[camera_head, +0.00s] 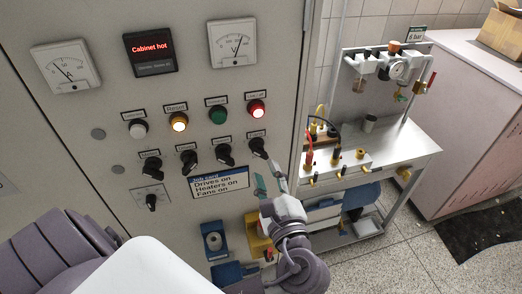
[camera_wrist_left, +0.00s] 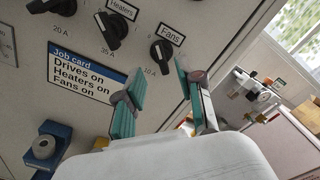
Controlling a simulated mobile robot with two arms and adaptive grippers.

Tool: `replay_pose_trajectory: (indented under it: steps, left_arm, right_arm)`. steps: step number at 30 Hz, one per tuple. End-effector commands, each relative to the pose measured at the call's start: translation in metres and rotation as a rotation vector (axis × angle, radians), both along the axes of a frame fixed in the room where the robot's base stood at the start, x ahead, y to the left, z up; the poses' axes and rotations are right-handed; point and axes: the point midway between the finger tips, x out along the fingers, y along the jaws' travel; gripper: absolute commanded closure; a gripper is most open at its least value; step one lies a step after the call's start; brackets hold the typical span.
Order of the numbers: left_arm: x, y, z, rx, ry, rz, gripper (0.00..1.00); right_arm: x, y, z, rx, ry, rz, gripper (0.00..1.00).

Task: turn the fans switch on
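The Fans switch (camera_head: 258,147) is the rightmost black rotary knob in the lower row of the grey cabinet panel. In the left wrist view the knob (camera_wrist_left: 161,54) sits below its "Fans" label (camera_wrist_left: 171,34), its handle slanting from upper left to lower right. My left gripper (camera_head: 269,180) is just below the knob in the head view. In the left wrist view its two teal-padded fingers (camera_wrist_left: 160,92) are spread apart with nothing between them, and the knob lies beyond the gap. The fingers appear apart from the knob. My right gripper is not in view.
A job card (camera_head: 219,182) reads "Drives on, Heaters on, Fans on". Other knobs, including the Heaters knob (camera_wrist_left: 110,30), sit left of Fans. A display (camera_head: 150,53) reads "Cabinet hot". Below are tape holders (camera_head: 214,242). A bench (camera_head: 400,150) stands right of the cabinet.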

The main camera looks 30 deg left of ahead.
Motion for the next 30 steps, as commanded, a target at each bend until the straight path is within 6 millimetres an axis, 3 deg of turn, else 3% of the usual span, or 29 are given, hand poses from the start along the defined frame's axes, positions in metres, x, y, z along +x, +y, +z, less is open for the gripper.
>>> replay_pose_trajectory:
  steps: [3, 9, 22, 28, 30]
  left_arm:
    - [0.016, 0.019, 0.004, 0.006, -0.001, 0.000, 0.62]
    - [0.034, 0.040, 0.002, 0.002, 0.001, 0.000, 0.62]
    - [0.040, 0.046, 0.000, -0.001, -0.001, -0.001, 0.62]
    - [0.040, 0.046, 0.000, -0.001, 0.000, -0.001, 0.96]
    - [0.040, 0.046, 0.000, -0.001, 0.000, -0.001, 1.00]
  right_arm:
    - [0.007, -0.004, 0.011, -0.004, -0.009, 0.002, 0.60]
    - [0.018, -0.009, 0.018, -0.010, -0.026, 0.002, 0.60]
    - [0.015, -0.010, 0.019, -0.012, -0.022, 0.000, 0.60]
    - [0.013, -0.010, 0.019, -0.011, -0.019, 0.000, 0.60]
    - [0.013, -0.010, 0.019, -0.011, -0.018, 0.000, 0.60]
